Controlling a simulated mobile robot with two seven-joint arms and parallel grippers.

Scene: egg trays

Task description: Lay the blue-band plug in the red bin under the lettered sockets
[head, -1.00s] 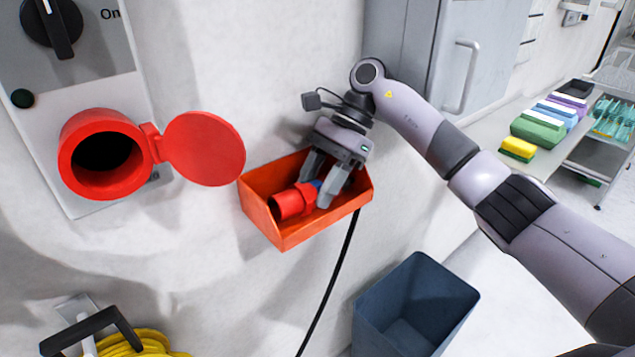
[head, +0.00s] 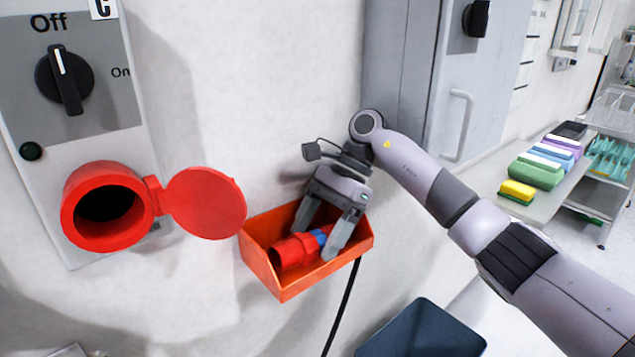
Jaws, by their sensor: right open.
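The red plug (head: 293,251) with a blue band (head: 321,238) lies in the red bin (head: 262,268), which is fixed to the wall. My right gripper (head: 320,240) is open, its fingers reaching down into the bin on either side of the plug near the blue band. A black cable (head: 345,305) hangs down below the bin. The red socket (head: 105,205) has its round lid (head: 205,203) swung open to the right, and its hole is empty. A letter C plate (head: 103,8) shows above the socket panel. My left gripper is out of view.
A dark blue waste bin (head: 425,335) stands on the floor below. A grey cabinet (head: 425,75) with a handle is behind my right arm. A shelf at the right holds coloured packs (head: 540,165).

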